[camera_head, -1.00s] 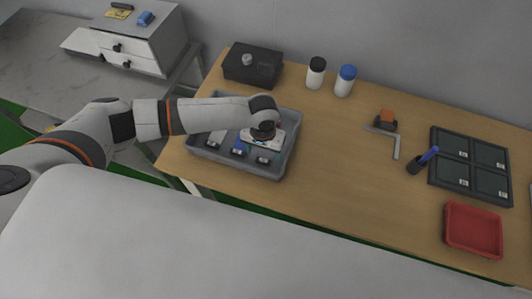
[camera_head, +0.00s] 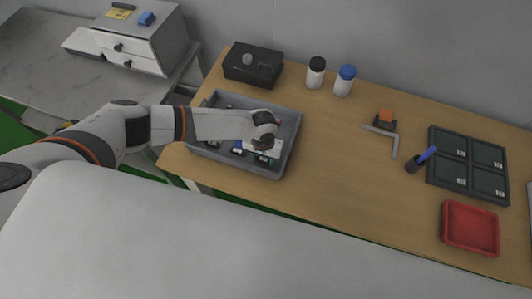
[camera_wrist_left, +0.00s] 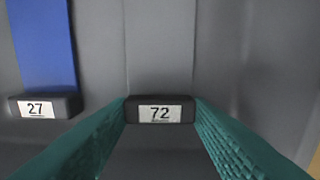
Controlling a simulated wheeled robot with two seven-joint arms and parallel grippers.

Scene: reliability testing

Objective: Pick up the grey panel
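The grey panel (camera_wrist_left: 160,48) stands out as a pale strip in the left wrist view, with a dark end block labelled 72. My left gripper (camera_head: 263,158) is low in the front right part of the grey tray (camera_head: 286,150). In the wrist view, the teal fingers of my left gripper (camera_wrist_left: 161,104) lie on either side of the block, close to its edges; contact cannot be made out. The gripper looks open. In the head view the gripper largely hides the panel. My right gripper is not in view.
A blue panel (camera_wrist_left: 43,45) with a block labelled 27 lies to the left in the tray; it also shows in the head view (camera_head: 238,147). A black box (camera_head: 253,65) and two bottles (camera_head: 316,73) stand behind. A red tray (camera_head: 470,228) is at right.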

